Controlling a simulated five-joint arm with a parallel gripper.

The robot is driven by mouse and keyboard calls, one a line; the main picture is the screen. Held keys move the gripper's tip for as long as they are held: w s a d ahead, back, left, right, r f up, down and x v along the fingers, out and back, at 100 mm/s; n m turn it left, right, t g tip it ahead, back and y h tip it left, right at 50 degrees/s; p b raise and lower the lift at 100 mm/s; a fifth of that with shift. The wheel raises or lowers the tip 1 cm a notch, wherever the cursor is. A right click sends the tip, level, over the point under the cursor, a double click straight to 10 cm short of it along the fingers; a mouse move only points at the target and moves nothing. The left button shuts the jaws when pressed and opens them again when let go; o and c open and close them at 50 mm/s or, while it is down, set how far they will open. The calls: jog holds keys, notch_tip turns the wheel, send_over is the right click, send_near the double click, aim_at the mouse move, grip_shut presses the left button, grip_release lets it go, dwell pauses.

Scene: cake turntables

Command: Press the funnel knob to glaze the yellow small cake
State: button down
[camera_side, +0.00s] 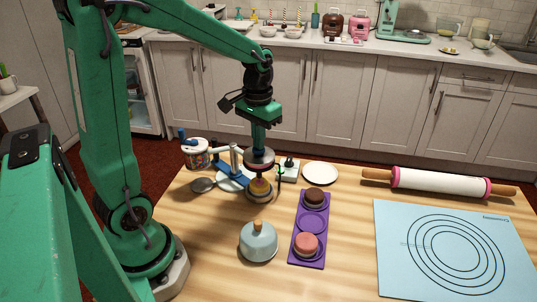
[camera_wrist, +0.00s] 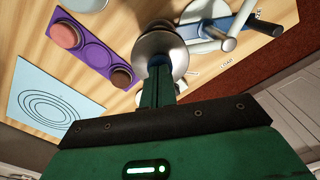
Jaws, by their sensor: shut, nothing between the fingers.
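The yellow small cake (camera_side: 260,187) sits on a small round stand directly beneath the funnel (camera_side: 259,160), a dark, rounded metal piece. My gripper (camera_side: 258,146) points straight down and is shut, with its tips at the top of the funnel. In the wrist view, my gripper (camera_wrist: 158,68) reaches the rounded metal funnel (camera_wrist: 160,43). The funnel knob is hidden behind the fingertips, so I cannot tell whether they touch it or how far it is pressed. The cake is hidden in the wrist view. I see no clear glaze on its visible side.
A blue-handled turntable fixture (camera_side: 234,160) stands left of the funnel. A purple tray (camera_side: 313,220) holds a brown cake (camera_side: 314,197) and a pink cake (camera_side: 306,243). A pale blue dome (camera_side: 259,243) stands in front. A white plate (camera_side: 321,173), rolling pin (camera_side: 440,183) and blue mat (camera_side: 400,275) lie right.

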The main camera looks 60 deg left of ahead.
jog(key=shift+r, duration=0.45)
jog(key=shift+f, duration=0.45)
dwell(1.8)
jog(key=shift+r, duration=3.5)
jog(key=s+d+r+m+t, duration=0.1)
jog(key=s+d+m+t, duration=0.2)
jog(key=s+d+t, duration=0.2)
jog(key=s+d, duration=0.3)
jog(key=s, duration=0.3)
jog(key=shift+s+d+t, duration=0.25)
jog(key=shift+t, duration=0.05)
